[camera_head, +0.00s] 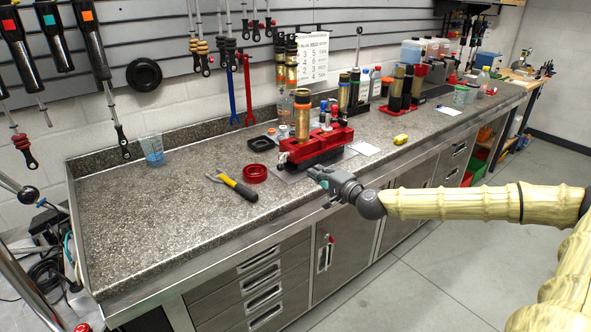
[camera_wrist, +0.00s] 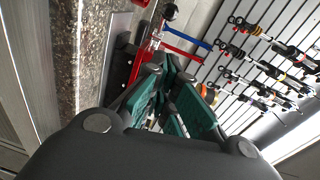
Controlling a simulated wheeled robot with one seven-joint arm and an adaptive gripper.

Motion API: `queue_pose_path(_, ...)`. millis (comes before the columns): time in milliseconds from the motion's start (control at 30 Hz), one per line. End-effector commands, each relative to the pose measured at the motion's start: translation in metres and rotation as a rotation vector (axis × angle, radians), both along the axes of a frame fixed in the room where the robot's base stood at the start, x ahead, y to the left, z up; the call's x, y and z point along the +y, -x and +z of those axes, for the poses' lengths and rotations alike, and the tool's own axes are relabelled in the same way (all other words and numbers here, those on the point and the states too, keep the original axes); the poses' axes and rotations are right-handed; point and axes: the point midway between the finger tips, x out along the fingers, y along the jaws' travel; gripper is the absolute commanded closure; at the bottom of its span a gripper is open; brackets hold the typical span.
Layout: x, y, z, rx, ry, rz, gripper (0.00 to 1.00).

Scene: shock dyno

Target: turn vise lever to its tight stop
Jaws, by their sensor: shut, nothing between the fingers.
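The red vise (camera_head: 313,148) stands on the bench top near the front edge, with an upright shock with a gold body (camera_head: 302,115) in it. The red vise also shows in part beyond my fingers in the wrist view (camera_wrist: 139,62). My gripper (camera_head: 318,173) is at the front of the vise, close to its base; whether it touches is unclear. In the wrist view my gripper (camera_wrist: 172,72) has its green-padded fingers shut with nothing held. A dark ball on a thin rod (camera_wrist: 171,12) shows past the fingers; I cannot tell if it is the vise lever. The lever is not clear in the head view.
A yellow-handled tool (camera_head: 238,187) and a red ring (camera_head: 255,173) lie left of the vise. A measuring cup (camera_head: 152,150) stands at the back left. The bench's left part is mostly clear.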

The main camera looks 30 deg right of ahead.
Motion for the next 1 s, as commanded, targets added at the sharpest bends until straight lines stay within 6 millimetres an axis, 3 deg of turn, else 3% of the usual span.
queue_pose_path(600,0.005,-0.052,-0.006,0.002,0.003,0.002,1.0)
queue_pose_path(1000,0.03,-0.072,-0.008,0.002,0.001,0.002,1.0)
